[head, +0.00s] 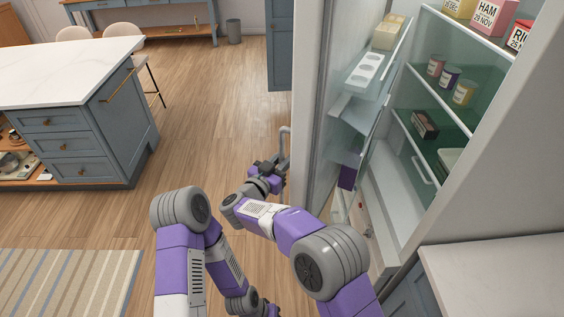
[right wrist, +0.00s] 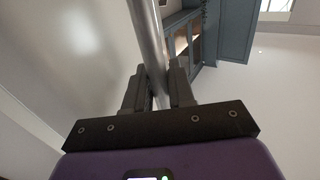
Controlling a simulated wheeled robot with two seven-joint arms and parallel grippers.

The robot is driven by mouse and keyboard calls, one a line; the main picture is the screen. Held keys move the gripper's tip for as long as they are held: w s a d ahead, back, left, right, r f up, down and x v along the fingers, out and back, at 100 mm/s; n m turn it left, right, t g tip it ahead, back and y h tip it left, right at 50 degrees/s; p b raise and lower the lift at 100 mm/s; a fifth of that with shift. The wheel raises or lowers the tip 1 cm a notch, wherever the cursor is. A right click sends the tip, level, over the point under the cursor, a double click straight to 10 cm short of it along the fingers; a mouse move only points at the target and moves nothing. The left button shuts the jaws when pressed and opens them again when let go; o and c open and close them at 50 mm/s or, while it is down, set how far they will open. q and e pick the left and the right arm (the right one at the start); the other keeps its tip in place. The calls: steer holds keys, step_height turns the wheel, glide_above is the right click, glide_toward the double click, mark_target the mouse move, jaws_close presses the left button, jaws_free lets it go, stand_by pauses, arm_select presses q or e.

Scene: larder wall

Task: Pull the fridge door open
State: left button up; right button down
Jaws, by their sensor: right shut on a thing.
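The fridge door (head: 312,120) stands wide open, its inner shelves facing right towards the fridge interior (head: 405,165). Its metal bar handle (head: 285,143) is on the outer face, to the left. My right gripper (head: 274,166) is shut on the handle near its lower part. In the right wrist view the handle bar (right wrist: 148,35) runs between the two fingers of the right gripper (right wrist: 157,85), with the pale door face (right wrist: 70,55) to the left. My left gripper (head: 266,309) is low at the bottom edge, away from the door, small and partly cut off.
The door shelves hold an egg tray (head: 366,70) and a pale box (head: 388,32). Jars and labelled boxes stand on the fridge shelves. A pale counter (head: 500,285) is at the lower right. An island (head: 90,120) stands left; wooden floor (head: 205,120) between is clear.

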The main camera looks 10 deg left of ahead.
steer(key=shift+a, duration=0.2)
steer(key=c, duration=1.1)
jaws_free()
steer(key=shift+s, duration=0.15)
